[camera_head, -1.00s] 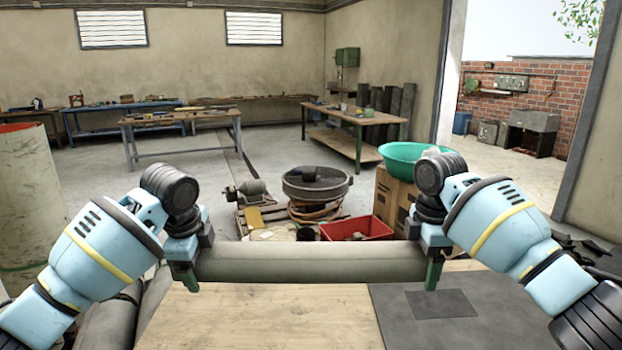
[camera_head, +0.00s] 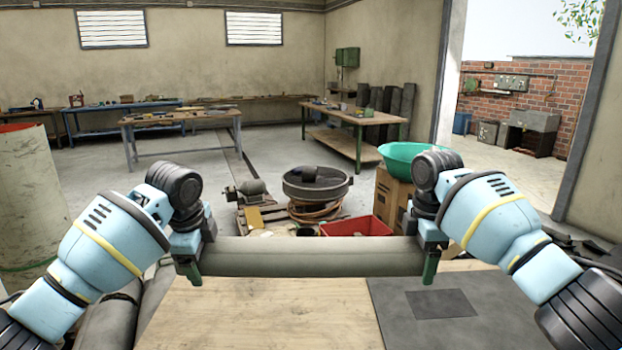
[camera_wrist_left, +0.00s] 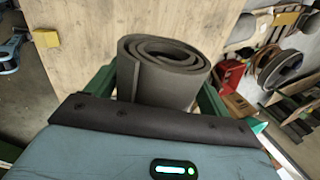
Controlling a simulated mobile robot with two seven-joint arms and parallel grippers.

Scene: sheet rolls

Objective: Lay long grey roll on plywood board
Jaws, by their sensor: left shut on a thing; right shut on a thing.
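The long grey roll (camera_head: 315,256) lies crosswise at the far edge of the plywood board (camera_head: 260,315) in the head view. My left gripper (camera_head: 190,268) is shut on its left end and my right gripper (camera_head: 432,265) is shut on its right end. The left wrist view shows the roll's spiral end (camera_wrist_left: 168,62) between the green fingers of my left gripper, with the plywood (camera_wrist_left: 120,25) beyond it. I cannot tell whether the roll touches the board. The grippers hide parts of both ends.
A dark grey sheet (camera_head: 400,325) with a smaller dark patch (camera_head: 441,304) covers the board's right part. More grey rolls (camera_head: 110,318) lie left of the board. A red crate (camera_head: 357,226), a green basin (camera_head: 410,156) and a cardboard box (camera_head: 393,200) stand beyond it.

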